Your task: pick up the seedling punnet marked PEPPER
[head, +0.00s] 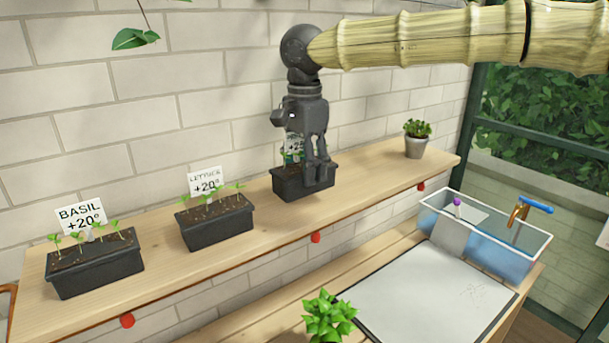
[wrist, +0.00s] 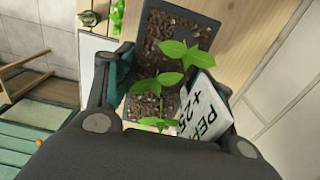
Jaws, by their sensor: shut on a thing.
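The PEPPER punnet (head: 290,187) is a dark tray of soil with green seedlings, at the middle of the wooden shelf. In the wrist view the punnet (wrist: 204,36) sits between my fingers, and its tilted white card (wrist: 205,108) reads "PEP" and "+25", partly cut off. My gripper (head: 318,176) points down from above and is shut on this punnet; the gripper (wrist: 165,72) also shows in the wrist view. I cannot tell whether the punnet's base touches the shelf. In the head view its card is mostly hidden behind my gripper.
The shelf (head: 160,275) also holds a BASIL punnet (head: 95,275) and a LETTUCE punnet (head: 217,232) to the left, and a small potted plant (head: 415,146) to the right. Below stand a water basin (head: 515,258), a grey mat (head: 420,300) and a green plant (head: 328,318).

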